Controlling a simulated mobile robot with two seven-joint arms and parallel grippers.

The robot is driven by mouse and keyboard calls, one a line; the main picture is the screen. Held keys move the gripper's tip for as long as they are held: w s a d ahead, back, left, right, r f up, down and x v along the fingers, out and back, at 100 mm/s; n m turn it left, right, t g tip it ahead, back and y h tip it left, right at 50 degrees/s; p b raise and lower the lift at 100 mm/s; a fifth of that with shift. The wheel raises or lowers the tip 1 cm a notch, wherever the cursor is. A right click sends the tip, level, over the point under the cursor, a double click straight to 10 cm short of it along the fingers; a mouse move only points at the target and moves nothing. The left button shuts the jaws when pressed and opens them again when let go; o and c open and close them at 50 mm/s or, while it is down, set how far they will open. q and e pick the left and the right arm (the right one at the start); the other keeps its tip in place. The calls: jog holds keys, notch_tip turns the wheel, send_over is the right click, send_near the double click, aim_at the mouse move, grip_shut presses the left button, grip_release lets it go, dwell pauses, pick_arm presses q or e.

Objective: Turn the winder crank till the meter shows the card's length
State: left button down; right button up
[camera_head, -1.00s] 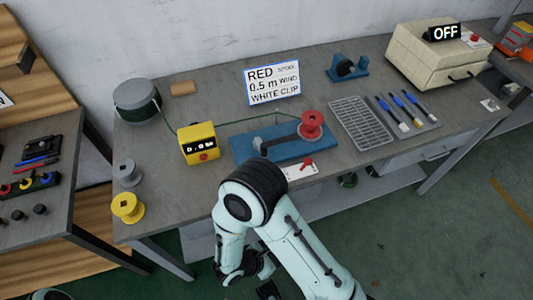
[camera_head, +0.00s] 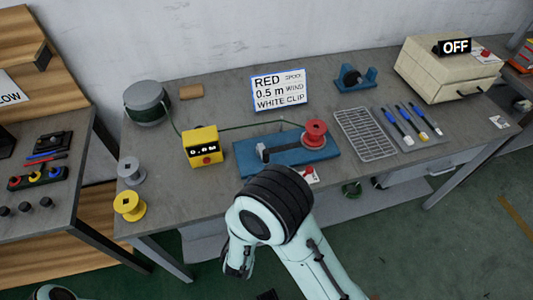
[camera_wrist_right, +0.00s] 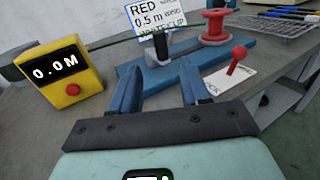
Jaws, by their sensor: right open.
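The winder has a blue base (camera_head: 240,163), a red spool (camera_head: 315,133) and a crank with an upright dark handle (camera_head: 262,152) at its left end. The handle also shows in the right wrist view (camera_wrist_right: 161,46), beyond my fingertips. The yellow meter (camera_head: 202,160) reads 0.0 M. The white card (camera_head: 281,90) reads RED spool, 0.5 m wind, white clip. My right gripper (camera_wrist_right: 158,85) is open and empty, its two blue fingers apart, pointing towards the handle without holding it. In the head view my right arm hides this gripper. My left gripper is out of view.
A green wire runs from the grey drum (camera_head: 147,105) to the meter and on to the red spool. A red switch (camera_wrist_right: 237,58) stands at the winder's front right. Grey (camera_head: 131,171) and yellow (camera_head: 129,206) spools sit at left; a wire rack (camera_head: 366,134) is at right.

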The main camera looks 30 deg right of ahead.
aim_at(265, 158)
jog(key=p+x, duration=0.1)
jog(key=x, duration=1)
jog(key=shift+w+d, duration=0.15)
jog(key=shift+d, duration=0.05)
grip_shut()
